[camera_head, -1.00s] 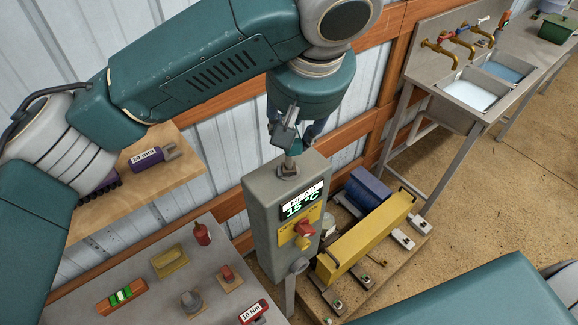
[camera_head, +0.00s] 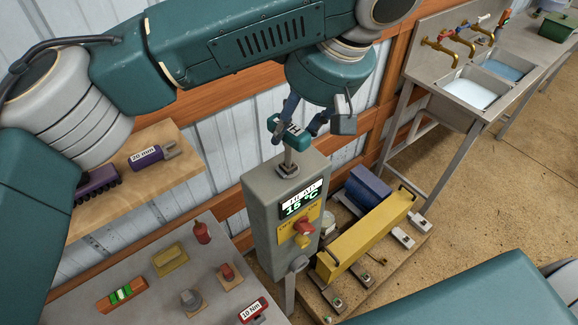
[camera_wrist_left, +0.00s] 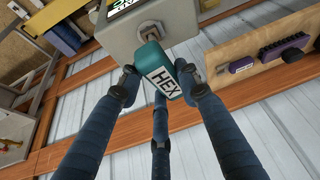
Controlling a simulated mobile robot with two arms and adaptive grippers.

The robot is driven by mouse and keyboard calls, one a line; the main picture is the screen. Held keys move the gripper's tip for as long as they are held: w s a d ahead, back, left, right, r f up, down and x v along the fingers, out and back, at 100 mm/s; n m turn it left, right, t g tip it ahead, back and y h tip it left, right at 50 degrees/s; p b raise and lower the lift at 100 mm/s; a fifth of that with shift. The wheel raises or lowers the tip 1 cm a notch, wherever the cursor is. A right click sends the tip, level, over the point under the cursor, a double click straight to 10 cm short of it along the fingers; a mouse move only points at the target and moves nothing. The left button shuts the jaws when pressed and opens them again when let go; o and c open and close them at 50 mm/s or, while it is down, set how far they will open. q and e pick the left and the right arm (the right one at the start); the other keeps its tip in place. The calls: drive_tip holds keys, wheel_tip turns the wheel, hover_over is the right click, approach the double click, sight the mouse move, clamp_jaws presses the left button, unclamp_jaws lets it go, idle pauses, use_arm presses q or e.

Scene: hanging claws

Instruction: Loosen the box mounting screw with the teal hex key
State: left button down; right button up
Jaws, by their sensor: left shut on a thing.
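The teal hex key (camera_head: 275,123) stands upright on top of the grey box (camera_head: 264,222), its metal shaft meeting the mounting screw (camera_head: 288,170). Its handle, labelled HEX, also shows in the left wrist view (camera_wrist_left: 155,70). My left gripper (camera_head: 295,127) is shut on the handle, with fingers on either side of it. The wrist is tilted, off to the right of the key. The shaft's tip in the screw is too small to make out. My right gripper is out of view.
The box's front has a 15 °C display (camera_head: 301,200) and a red switch (camera_head: 303,227). A yellow long case (camera_head: 362,240) lies to its right. A wooden shelf (camera_head: 165,178) with purple tools is on the left wall. A grey table (camera_head: 165,300) holds several small items.

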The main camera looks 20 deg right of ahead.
use_arm(q)
drive_tip(key=shift+s+f+m, duration=0.15)
drive_tip(key=shift+f+m, duration=0.1)
drive_tip(key=shift+m, duration=0.15)
drive_tip(key=shift+r, duration=0.15)
drive_tip(key=shift+w+r, duration=0.25)
drive_tip(key=shift+r, duration=0.05)
drive_tip(key=shift+s+r, duration=0.2)
drive_tip(key=shift+r, duration=0.45)
drive_tip(key=shift+w+r, duration=0.15)
drive_tip(key=shift+r, duration=0.4)
drive_tip(key=shift+r, duration=0.15)
drive_tip(key=shift+r, duration=1.9)
